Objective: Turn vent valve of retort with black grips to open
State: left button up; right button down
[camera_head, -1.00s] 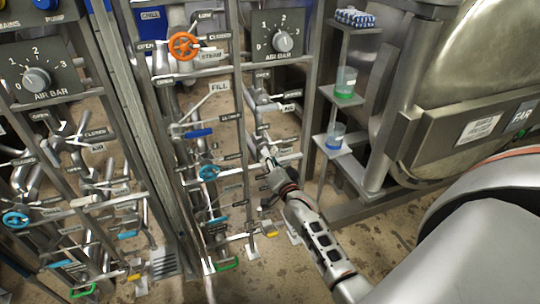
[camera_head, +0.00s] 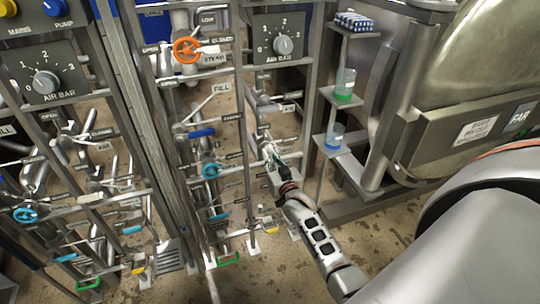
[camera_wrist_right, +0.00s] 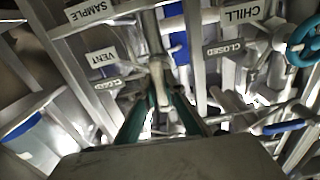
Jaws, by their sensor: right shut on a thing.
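My right gripper (camera_head: 272,155) reaches into the pipework at the right side of the right-hand valve panel. In the right wrist view its two green-edged fingers (camera_wrist_right: 160,105) close around a grey metal valve handle (camera_wrist_right: 159,82). A VENT sign (camera_wrist_right: 103,60) and a CLOSED tag (camera_wrist_right: 100,84) sit just left of this handle, so it appears to be the vent valve. The fingers and arm hide much of the valve in the head view, and no black grips can be made out. My left gripper is not in view.
An orange wheel (camera_head: 187,49) and a blue wheel (camera_head: 210,171) sit on the same panel. Shelves with a green-bottomed beaker (camera_head: 345,84) and a blue-bottomed beaker (camera_head: 334,137) stand close right of my gripper. A large metal retort (camera_head: 480,65) stands beyond them. Pipes crowd the gripper.

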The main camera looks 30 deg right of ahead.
dwell(0.6)
jog(key=c, duration=2.1)
grip_release()
jog(key=shift+s, duration=0.1)
jog(key=v, duration=1.2)
jog(key=shift+f+n, duration=0.1)
jog(key=shift+n, duration=0.2)
jog(key=s+a+f+n+g+y, duration=0.2)
jog(key=s+a+f, duration=0.2)
jog(key=s+a, duration=0.2)
jog(key=s+a+f+n+g+y+p, duration=0.1)
jog(key=s+a+f+n+g+y, duration=0.1)
jog(key=s+a+f, duration=0.2)
jog(key=s+a+f+n+g+y, duration=0.2)
jog(key=s+a+f+y, duration=0.1)
jog(key=s+a, duration=0.7)
jog(key=shift+s+f+n+g, duration=0.2)
jog(key=shift+s+f, duration=0.2)
jog(key=shift+s, duration=0.4)
jog(key=shift+s+f+n+g, duration=0.2)
jog(key=shift+s+f, duration=0.25)
jog(key=shift+s, duration=0.35)
